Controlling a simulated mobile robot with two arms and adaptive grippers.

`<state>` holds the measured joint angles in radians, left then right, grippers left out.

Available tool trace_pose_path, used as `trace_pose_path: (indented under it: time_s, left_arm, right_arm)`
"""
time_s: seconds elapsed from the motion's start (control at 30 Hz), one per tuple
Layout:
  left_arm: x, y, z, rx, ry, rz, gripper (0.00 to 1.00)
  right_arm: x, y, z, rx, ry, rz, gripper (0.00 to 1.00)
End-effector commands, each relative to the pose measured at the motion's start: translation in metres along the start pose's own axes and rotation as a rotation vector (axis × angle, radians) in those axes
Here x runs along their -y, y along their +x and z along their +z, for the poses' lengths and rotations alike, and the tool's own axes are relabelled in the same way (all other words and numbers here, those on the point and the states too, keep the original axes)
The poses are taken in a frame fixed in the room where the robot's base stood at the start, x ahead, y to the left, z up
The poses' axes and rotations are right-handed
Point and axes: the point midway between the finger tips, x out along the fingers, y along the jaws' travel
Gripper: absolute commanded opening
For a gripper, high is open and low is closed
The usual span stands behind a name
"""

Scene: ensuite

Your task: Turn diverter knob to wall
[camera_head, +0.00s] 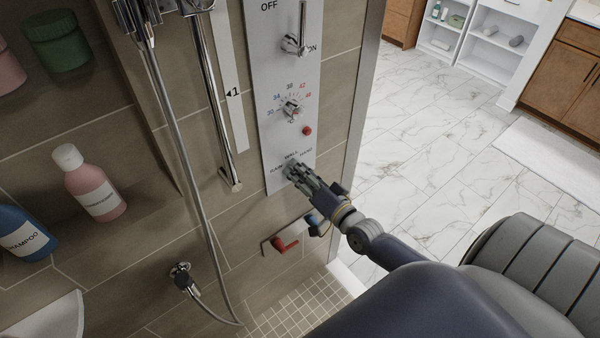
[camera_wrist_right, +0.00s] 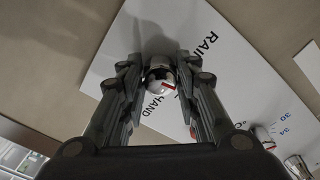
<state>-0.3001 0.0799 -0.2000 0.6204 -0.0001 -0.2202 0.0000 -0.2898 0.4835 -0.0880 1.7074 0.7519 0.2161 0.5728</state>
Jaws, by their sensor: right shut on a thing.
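The diverter knob is a small round chrome knob at the bottom of the white control panel (camera_head: 281,140), mostly hidden by my right gripper (camera_head: 297,172) in the head view. In the right wrist view the knob (camera_wrist_right: 160,75) shows between the fingertips, with a red mark on its face. My right gripper is shut on it. Labels RAIN, WALL and HAND are printed around the knob. In the wrist view RAIN and HAND are readable and WALL is hidden; I cannot tell which label the mark points at. My left gripper is not in view.
Above the knob are a temperature dial (camera_head: 291,109), a red button (camera_head: 306,131) and an ON/OFF lever (camera_head: 293,44). A red lever (camera_head: 284,244) sits below. A chrome rail (camera_head: 210,95) and hose (camera_head: 180,150) run left. Bottles stand far left; open marble floor (camera_head: 440,130) lies right.

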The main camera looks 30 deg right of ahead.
Motion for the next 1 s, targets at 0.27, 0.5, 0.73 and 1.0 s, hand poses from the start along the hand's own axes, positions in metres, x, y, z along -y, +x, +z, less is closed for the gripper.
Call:
trace_pose_path:
  time_s: [0.27,0.5,0.73,1.0]
  left_arm:
    - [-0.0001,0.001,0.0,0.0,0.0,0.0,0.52]
    - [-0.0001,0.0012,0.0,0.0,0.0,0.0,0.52]
    - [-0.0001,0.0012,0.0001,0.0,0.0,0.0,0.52]
    - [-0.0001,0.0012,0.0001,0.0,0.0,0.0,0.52]
  right_arm:
    - [0.0001,0.0002,-0.0009,-0.002,0.127,-0.001,0.06]
    - [0.0003,0.0002,-0.0012,-0.002,0.168,-0.002,0.06]
    - [0.0004,0.0002,-0.0012,-0.002,0.172,-0.002,0.06]
    - [0.0004,0.0003,-0.0012,-0.002,0.171,-0.002,0.51]
